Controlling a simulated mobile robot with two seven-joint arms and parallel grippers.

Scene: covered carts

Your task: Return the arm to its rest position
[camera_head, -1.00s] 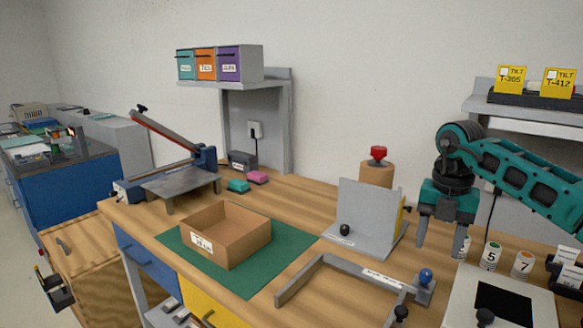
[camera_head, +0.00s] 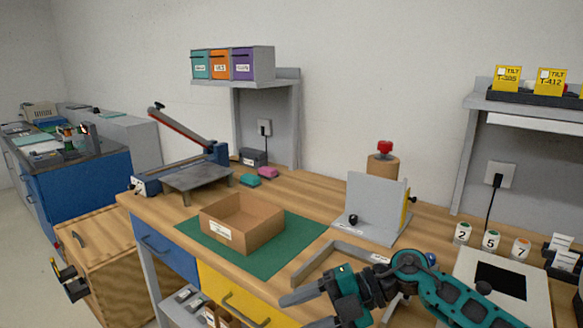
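My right arm (camera_head: 455,298) is teal and dark grey and comes in from the lower right. Its gripper (camera_head: 294,312) is low in front of the bench's front edge, with its fingers pointing left. The two fingers are apart and nothing shows between them; the lower finger is partly cut off by the picture's bottom edge. My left arm and gripper are not in view.
A cardboard box (camera_head: 214,230) sits on a green mat (camera_head: 304,232). A grey bracket frame (camera_head: 318,258) lies behind my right gripper, partly covered by the arm. An upright grey plate (camera_head: 373,205) and numbered pots (camera_head: 491,240) stand farther back. A yellow drawer (camera_head: 225,290) is below.

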